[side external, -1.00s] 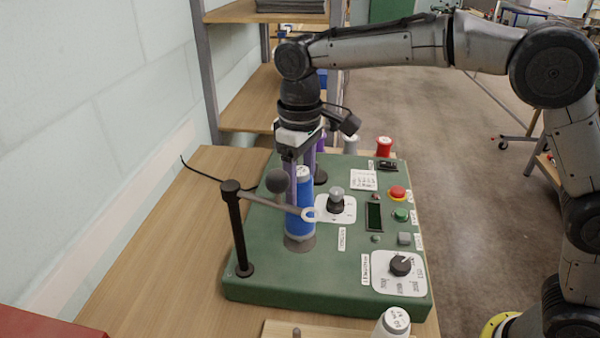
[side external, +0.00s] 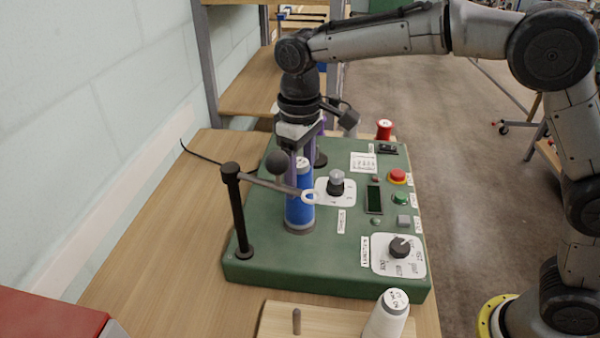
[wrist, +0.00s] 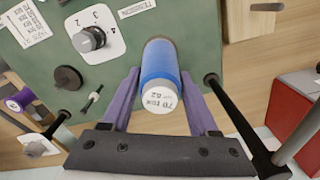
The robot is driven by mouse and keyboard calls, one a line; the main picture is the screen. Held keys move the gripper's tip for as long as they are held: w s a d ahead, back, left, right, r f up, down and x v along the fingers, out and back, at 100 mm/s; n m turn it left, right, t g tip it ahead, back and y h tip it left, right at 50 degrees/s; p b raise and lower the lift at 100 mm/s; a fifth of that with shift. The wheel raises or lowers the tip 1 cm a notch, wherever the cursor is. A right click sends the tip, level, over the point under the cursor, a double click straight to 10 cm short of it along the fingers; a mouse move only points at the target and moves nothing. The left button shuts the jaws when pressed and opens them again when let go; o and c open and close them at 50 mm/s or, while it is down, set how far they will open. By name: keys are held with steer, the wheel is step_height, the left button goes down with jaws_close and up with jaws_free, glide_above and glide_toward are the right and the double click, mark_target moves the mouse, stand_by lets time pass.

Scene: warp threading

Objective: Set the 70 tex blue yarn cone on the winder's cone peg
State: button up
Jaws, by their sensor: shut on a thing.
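The blue yarn cone (side external: 299,208) stands upright over the grey round base (side external: 299,230) of the green winder (side external: 330,262). Its white top label reads 70 tex in the wrist view (wrist: 160,97). My gripper (side external: 303,178) is shut on the cone from above, with a purple finger on each side, also seen in the wrist view (wrist: 160,82). The cone's lower end is at or very near the base. The cone hides the peg, and I cannot tell whether a small gap is left beneath it.
A black post (side external: 236,210) with an arm and ring guide (side external: 309,196) stands close in front of the cone. The tension knob (side external: 336,184) is just right of it. A white cone (side external: 388,314) stands on the front board, and a red cone (side external: 384,130) behind.

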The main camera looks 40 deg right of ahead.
steer(key=shift+f, duration=0.6)
steer(key=o, duration=1.2)
